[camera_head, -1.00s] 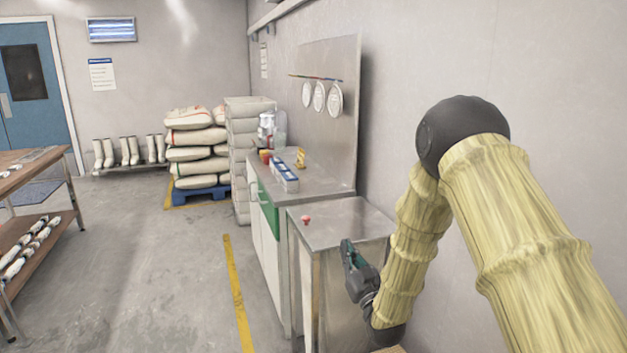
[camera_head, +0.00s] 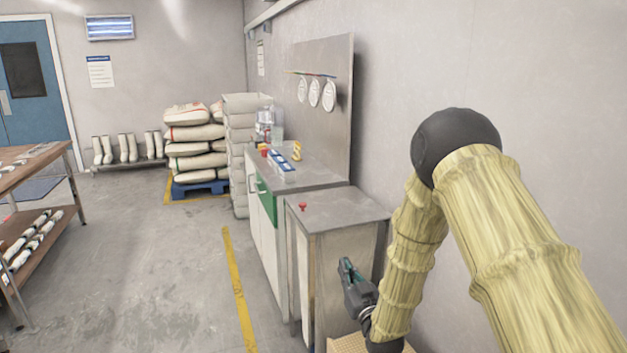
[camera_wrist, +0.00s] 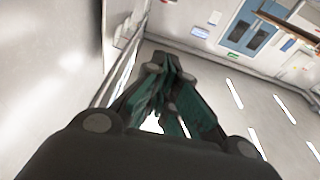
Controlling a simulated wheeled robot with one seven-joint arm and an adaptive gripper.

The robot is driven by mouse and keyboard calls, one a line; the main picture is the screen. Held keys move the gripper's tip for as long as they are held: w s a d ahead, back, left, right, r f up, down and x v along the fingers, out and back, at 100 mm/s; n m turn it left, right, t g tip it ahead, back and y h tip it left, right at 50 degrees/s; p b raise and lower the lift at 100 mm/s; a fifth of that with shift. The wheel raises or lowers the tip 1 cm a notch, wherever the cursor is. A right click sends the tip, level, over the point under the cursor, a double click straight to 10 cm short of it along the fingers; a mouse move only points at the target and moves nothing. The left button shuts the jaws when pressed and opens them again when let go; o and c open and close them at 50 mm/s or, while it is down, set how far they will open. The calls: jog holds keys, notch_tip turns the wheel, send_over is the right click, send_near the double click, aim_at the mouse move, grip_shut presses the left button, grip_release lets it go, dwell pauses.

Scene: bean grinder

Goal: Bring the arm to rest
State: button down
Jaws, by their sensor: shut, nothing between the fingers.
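My arm, in a yellowish fabric cover with a black joint at its bend, fills the right side of the head view. My gripper (camera_head: 345,265) hangs at the lower end of the arm, in front of the near steel cabinet (camera_head: 338,213), with its fingertips pointing up and to the left. In the wrist view my gripper (camera_wrist: 165,65) shows dark green fingers brought together, with nothing between them. Whether the gripper touches the cabinet cannot be told from these views.
A shelved table (camera_head: 45,160) is at left, and stacked sacks (camera_head: 195,140) are at the back. The floor (camera_head: 150,260) between is clear. A cardboard-coloured edge (camera_head: 345,344) shows below the gripper.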

jog(key=s+d+f+m+g+h, duration=0.1)
jog(key=s+d+f+g, duration=0.2)
jog(key=s+f, duration=0.45)
jog(key=s+d+f+m+g+h, duration=0.1)
jog(key=s+d+f+g+h, duration=0.3)
jog(key=f, duration=0.6)
jog(key=s+d+f+m+g+y, duration=0.1)
jog(key=s+f+g, duration=0.1)
jog(key=s+f, duration=0.65)
jog(key=s+d+f+m+g+h, duration=0.1)
jog(key=s+d+f+g, duration=0.3)
jog(key=s, duration=1.3)
jog(key=s+d+f+g+h, duration=0.2)
jog(key=s+f+g, duration=0.4)
jog(key=s, duration=1.2)
notch_tip(320, 180, down, 11)
jog(key=b, duration=1)
notch_tip(320, 180, up, 16)
jog(key=p, duration=1.5)
jog(key=shift+w+a+f, duration=0.15)
jog(key=shift+w+f, duration=0.05)
jog(key=shift+w, duration=0.25)
